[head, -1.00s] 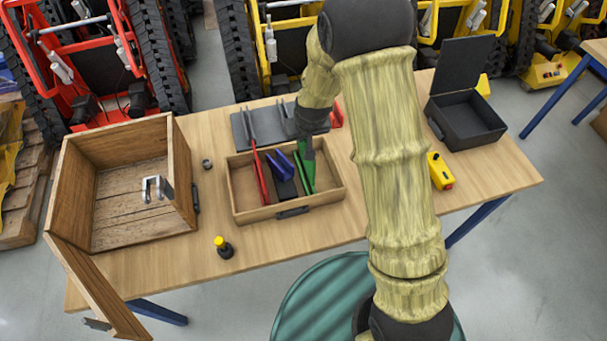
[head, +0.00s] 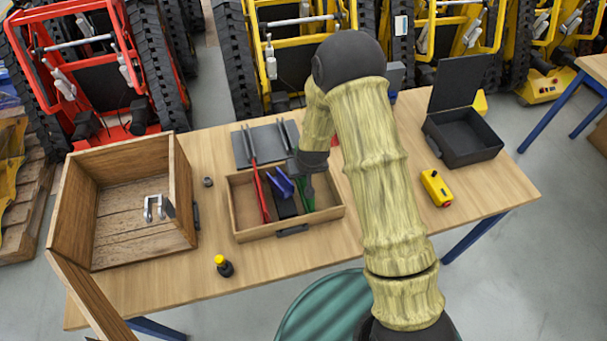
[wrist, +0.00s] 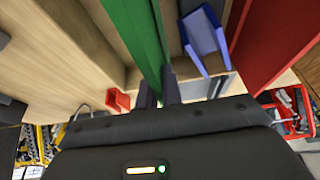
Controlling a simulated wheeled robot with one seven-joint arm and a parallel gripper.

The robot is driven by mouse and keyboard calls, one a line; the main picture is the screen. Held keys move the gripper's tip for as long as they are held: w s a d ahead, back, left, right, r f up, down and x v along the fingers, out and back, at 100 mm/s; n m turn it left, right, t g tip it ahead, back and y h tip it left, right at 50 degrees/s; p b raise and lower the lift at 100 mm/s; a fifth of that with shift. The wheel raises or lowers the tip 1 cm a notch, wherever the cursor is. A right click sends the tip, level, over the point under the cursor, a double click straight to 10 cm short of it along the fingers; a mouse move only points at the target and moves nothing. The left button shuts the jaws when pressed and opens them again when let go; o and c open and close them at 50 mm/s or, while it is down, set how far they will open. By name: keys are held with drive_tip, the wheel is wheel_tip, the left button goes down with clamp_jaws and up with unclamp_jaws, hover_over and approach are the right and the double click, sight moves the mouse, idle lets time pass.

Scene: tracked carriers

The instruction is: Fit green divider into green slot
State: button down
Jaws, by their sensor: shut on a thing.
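The green divider (head: 308,195) stands in the right part of the wooden tray (head: 242,225), partly hidden by my wrist. In the wrist view the green divider (wrist: 140,35) runs up from between my two dark fingers. My gripper (head: 308,176) is shut on its edge, low over the tray; the fingers also show in the wrist view (wrist: 160,92). A red divider (head: 262,193) stands at the tray's left. I cannot make out a green slot or tell whether the divider's lower edge is seated.
A blue piece (head: 280,182) and a black block (head: 286,208) lie in the tray left of the green divider. A grey rack (head: 262,143) stands behind. An open wooden box (head: 130,200) is left, an open black case (head: 465,137) and yellow box (head: 436,188) right.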

drive_tip(key=shift+f, duration=0.8)
drive_tip(key=shift+f, duration=0.2)
drive_tip(key=c, duration=1.6)
unclamp_jaws()
drive_tip(key=shift+o, duration=0.2)
drive_tip(key=shift+w, duration=0.15)
drive_tip(key=shift+s+r, duration=0.25)
drive_tip(key=shift+r, duration=0.45)
drive_tip(key=b+v, duration=0.2)
drive_tip(key=v, duration=0.9)
drive_tip(key=shift+s, duration=0.2)
